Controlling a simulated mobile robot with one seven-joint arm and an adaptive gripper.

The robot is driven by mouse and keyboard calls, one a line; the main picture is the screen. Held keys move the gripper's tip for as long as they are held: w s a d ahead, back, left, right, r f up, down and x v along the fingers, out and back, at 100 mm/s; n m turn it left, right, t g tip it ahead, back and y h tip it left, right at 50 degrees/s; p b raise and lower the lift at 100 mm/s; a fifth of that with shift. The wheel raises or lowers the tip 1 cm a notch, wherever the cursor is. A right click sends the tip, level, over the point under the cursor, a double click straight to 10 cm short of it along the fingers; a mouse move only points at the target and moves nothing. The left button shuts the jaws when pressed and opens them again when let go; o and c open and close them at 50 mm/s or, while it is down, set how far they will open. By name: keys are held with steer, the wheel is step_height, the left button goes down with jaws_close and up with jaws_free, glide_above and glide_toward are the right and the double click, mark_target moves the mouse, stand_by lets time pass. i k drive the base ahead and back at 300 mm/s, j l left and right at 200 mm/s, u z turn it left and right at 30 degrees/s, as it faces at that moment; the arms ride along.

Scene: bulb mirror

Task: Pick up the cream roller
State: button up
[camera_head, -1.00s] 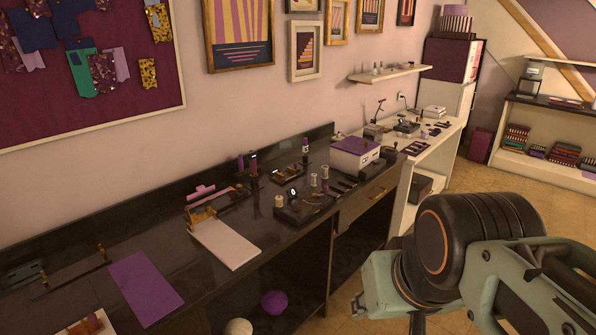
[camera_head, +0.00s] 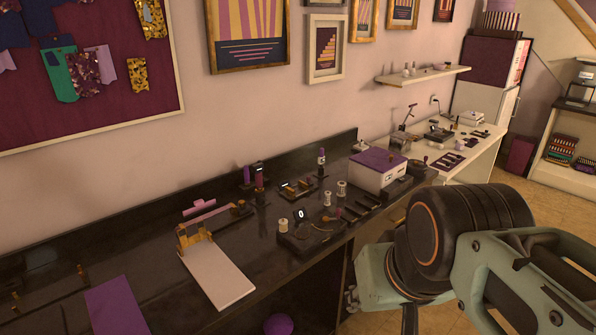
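I cannot single out the cream roller for certain. Small cream-topped spools stand on the dark counter (camera_head: 130,270): one cream spool (camera_head: 283,226) at the left of a black device (camera_head: 305,238), and two more spools (camera_head: 326,197) (camera_head: 342,188) behind it. They are too small to tell whether any is the roller. My arm's grey-green and black links fill the lower right, in front of the counter. My gripper's fingers do not show, so its state and anything in it are hidden.
A white board with a brass clamp (camera_head: 217,272) lies on the counter. A purple sheet (camera_head: 115,307) lies at the lower left. A white box with a purple lid (camera_head: 377,168) stands right of the spools. A purple ball (camera_head: 278,324) is below the counter.

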mark_target(327, 194)
steer(key=i+l+u, duration=0.25)
steer(key=i+l, duration=0.35)
steer(key=i+l+u, duration=0.25)
steer(key=i+l, duration=0.5)
